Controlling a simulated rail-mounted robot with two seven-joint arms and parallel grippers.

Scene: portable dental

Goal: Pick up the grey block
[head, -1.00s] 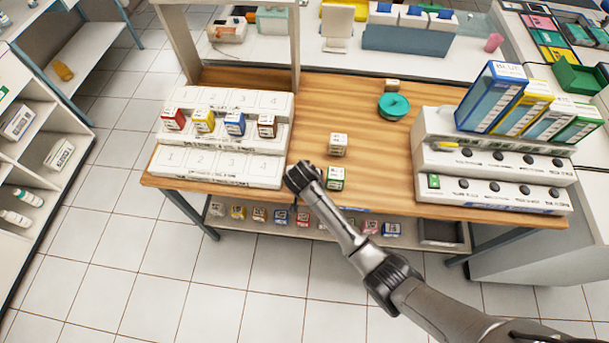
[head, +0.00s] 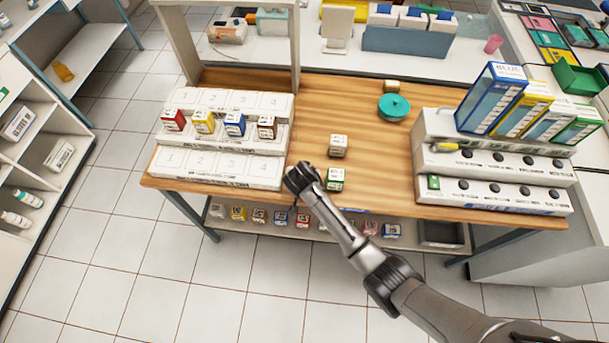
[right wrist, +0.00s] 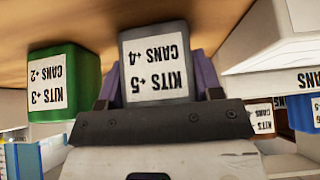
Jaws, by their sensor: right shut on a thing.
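In the right wrist view, the grey block (right wrist: 154,38) with a white label reading "KITS +5 CANS +4" sits between the fingers of my right gripper (right wrist: 155,85). The gripper is shut on it. In the head view, my right gripper (head: 302,180) is at the front edge of the wooden table, right of the white numbered steps. The grey block cannot be made out there, as the gripper covers it. My left gripper is in neither view.
A green-sided block (head: 335,180) stands close to the right of the gripper, and another pale block (head: 338,146) behind it. The white numbered steps (head: 215,167) are close on the left. A teal round object (head: 394,106) lies farther back. The table middle is mostly clear.

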